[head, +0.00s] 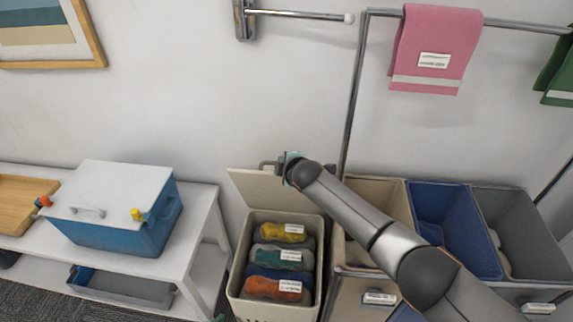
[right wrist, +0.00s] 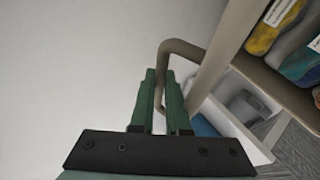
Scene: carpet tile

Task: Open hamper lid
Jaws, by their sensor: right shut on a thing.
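The beige hamper (head: 237,278) stands on the floor right of the white bench. Its lid (head: 262,188) is raised at the back, near upright against the wall side, so the inside is open to view. A loop handle on the lid shows in the right wrist view (right wrist: 183,47). My right gripper (head: 282,161) is at the top edge of the lid; in the right wrist view its green fingers (right wrist: 162,75) are closed at the handle. Inside the hamper are several rolled cloths (head: 283,232) in yellow, teal and orange with white tags.
The white bench (head: 203,207) at left holds a blue box with a white lid (head: 117,185) and a wooden tray (head: 22,203). Sorting bins, including a blue one (head: 455,215), stand close at right under a rail with a pink towel (head: 435,40).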

